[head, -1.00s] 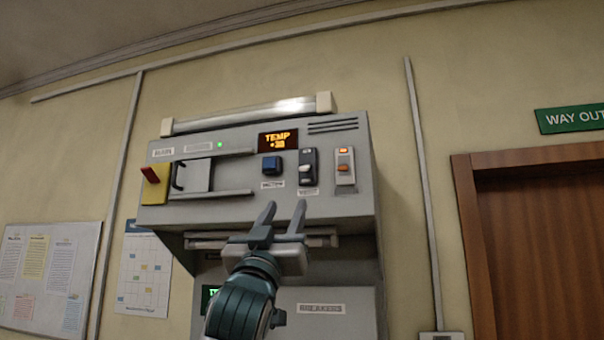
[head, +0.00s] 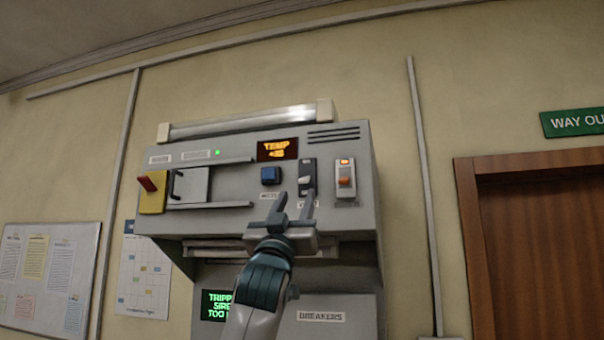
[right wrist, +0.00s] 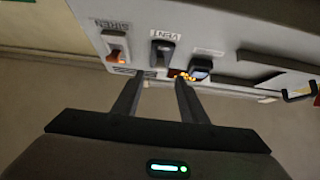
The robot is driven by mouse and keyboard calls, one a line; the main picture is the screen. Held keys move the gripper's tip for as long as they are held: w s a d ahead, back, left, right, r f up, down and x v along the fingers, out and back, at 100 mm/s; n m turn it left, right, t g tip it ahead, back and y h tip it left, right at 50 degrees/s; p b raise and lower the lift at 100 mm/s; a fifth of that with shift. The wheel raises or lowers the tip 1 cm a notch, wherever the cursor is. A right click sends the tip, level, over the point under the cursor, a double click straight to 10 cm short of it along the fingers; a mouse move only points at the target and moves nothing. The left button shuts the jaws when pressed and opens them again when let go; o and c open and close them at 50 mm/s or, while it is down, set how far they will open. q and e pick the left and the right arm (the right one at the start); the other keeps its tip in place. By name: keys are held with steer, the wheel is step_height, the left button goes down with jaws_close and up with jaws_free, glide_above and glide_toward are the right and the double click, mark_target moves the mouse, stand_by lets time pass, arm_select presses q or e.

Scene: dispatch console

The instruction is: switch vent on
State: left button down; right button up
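The vent switch (head: 306,180) is a dark plate with a pale lever on the console (head: 225,220), between a blue button (head: 270,175) and an orange-lit switch (head: 345,180). In the right wrist view the vent switch (right wrist: 162,52) shows beside an upside-down label that seems to read VENT. I see no lit lamp on it; its lever position is hard to tell. My right gripper (head: 295,200) is open and empty, its fingertips just below the switch. In the right wrist view the right gripper (right wrist: 159,77) has its fingers apart; contact with the switch cannot be told. My left gripper is not in view.
The orange TEMP display (head: 277,149) sits above the blue button. A red lever on a yellow plate (head: 152,196) and a sliding panel with rails (head: 188,186) are at the left. A green text screen (head: 215,305) is below. A wooden door (head: 540,240) stands at the right.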

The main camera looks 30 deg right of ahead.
mark_target(303, 182)
steer(key=p+x, duration=0.3)
steer(key=x, duration=0.2)
steer(key=shift+w+r, duration=0.1)
steer(key=shift+r, duration=0.2)
steer(key=shift+p+x, duration=0.4)
steer(key=shift+x, duration=0.4)
steer(key=shift+w+d+f, duration=0.1)
steer(key=shift+f, duration=0.05)
jaws_close()
